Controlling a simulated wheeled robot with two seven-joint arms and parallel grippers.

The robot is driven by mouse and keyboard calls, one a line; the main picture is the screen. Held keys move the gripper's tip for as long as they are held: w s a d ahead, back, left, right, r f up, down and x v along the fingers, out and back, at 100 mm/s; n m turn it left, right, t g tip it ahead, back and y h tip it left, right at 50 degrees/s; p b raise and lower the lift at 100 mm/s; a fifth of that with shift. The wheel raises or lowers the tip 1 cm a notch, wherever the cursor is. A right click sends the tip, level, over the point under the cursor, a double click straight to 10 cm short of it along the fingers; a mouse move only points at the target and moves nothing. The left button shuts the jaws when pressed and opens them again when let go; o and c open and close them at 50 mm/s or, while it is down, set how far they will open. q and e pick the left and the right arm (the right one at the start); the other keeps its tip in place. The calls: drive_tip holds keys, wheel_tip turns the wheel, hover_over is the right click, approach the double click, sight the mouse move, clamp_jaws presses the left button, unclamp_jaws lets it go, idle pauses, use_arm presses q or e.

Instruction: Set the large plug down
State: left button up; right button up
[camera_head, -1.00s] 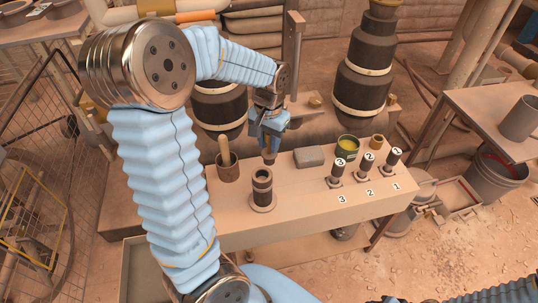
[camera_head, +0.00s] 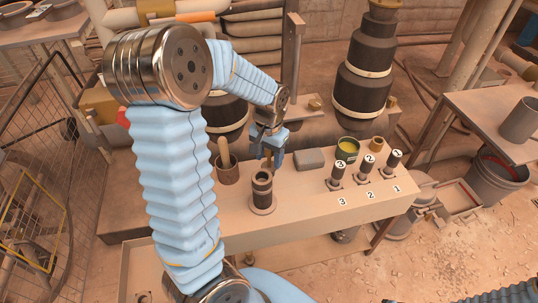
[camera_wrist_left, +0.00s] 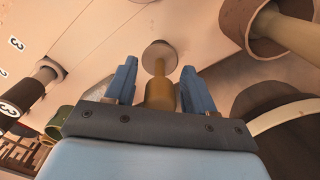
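The large plug (camera_wrist_left: 160,92) has a brass-brown handle, a thin stem and a wide round foot. In the left wrist view it is between the two blue fingers of my left gripper (camera_wrist_left: 160,86), with a gap on each side. Its foot appears to rest on the pale bench top. In the head view my left gripper (camera_head: 268,150) points down over the back of the bench (camera_head: 310,205), and the plug is largely hidden by the fingers. My left gripper is open. My right gripper is not in view.
A dark flanged sleeve (camera_head: 262,190) stands just in front, and a brown cup with a wooden handle (camera_head: 227,172) stands to the left. A grey block (camera_head: 309,158), a green can (camera_head: 347,150) and several numbered black plugs (camera_head: 337,177) are to the right.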

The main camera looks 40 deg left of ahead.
use_arm(q)
wheel_tip(320, 180, up, 12)
drive_tip(key=shift+r+p, duration=0.2)
drive_tip(key=shift+p, duration=0.2)
drive_tip(key=shift+f, duration=0.1)
idle(0.3)
